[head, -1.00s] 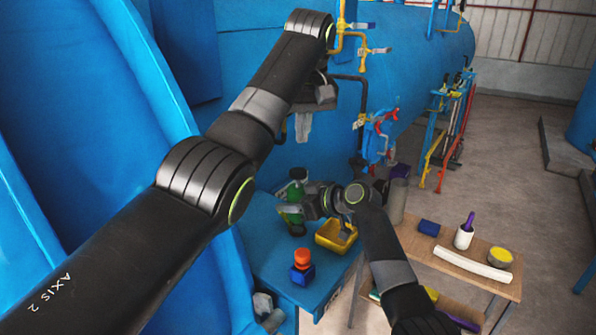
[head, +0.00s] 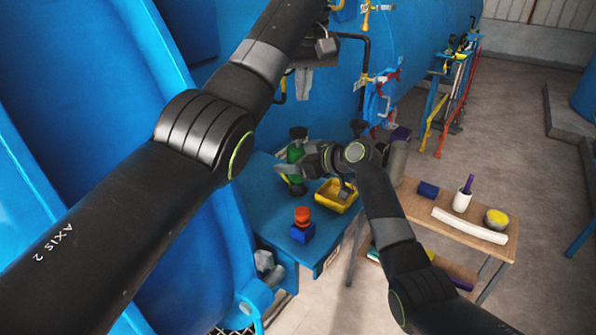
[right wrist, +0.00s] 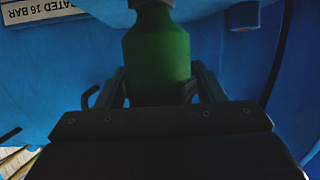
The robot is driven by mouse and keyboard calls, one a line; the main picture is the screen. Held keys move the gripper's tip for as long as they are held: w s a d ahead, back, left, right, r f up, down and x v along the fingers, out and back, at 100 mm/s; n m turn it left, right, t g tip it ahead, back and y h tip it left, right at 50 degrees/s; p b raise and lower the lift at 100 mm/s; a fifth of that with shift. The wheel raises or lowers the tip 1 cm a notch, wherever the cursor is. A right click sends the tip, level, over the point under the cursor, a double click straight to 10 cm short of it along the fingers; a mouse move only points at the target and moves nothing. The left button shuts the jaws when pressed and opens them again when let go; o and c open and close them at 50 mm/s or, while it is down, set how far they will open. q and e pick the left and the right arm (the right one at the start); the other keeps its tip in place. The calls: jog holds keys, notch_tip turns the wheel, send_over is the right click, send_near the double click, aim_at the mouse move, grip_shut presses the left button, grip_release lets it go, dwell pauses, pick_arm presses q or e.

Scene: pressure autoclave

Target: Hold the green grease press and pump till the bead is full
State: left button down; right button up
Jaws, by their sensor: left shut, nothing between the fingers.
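The green grease press (head: 295,156) stands upright near the back of the blue bench, with a dark top. My right gripper (head: 287,172) reaches in from the right with its fingers around the press body. In the right wrist view, the green body (right wrist: 157,60) sits between the two fingers, which appear to touch both sides. My left gripper (head: 303,88) hangs above the press, shut and empty, pointing down and clear of it. No bead of grease can be made out.
A yellow tray (head: 326,199) and a blue block (head: 302,234) with an orange-red knob (head: 302,215) are on the blue bench (head: 318,245). A wooden table (head: 425,208) with several items stands to the right. Blue vessel walls (head: 85,85) close off the left.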

jog(key=shift+o, duration=0.9)
jog(key=shift+d, duration=0.1)
jog(key=v, duration=1.2)
